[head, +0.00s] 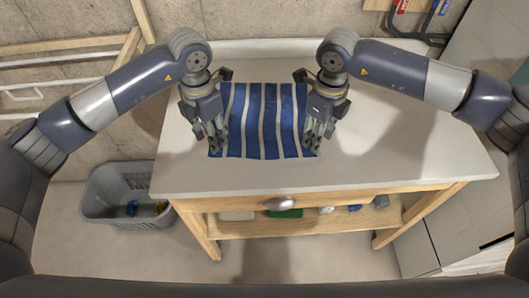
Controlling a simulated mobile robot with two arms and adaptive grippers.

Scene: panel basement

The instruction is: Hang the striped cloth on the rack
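The striped cloth (264,122), blue with pale stripes, is spread over the white worktop (400,165), its near edge slightly wavy. My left gripper (217,148) is at its near left corner and my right gripper (311,148) at its near right corner, fingers pointing down. Both overlap the cloth's side edges; whether the fingers are closed on the fabric does not show clearly. A wall frame with wooden rails and white bars (55,63), which looks like the rack, is at the upper left, partly cut off by the picture edge.
A grey basket (125,213) with small blue and yellow items stands on the floor left of the table. A lower wooden shelf (250,229) holds several small things. Tools hang on the back wall at upper right. The worktop right of the cloth is clear.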

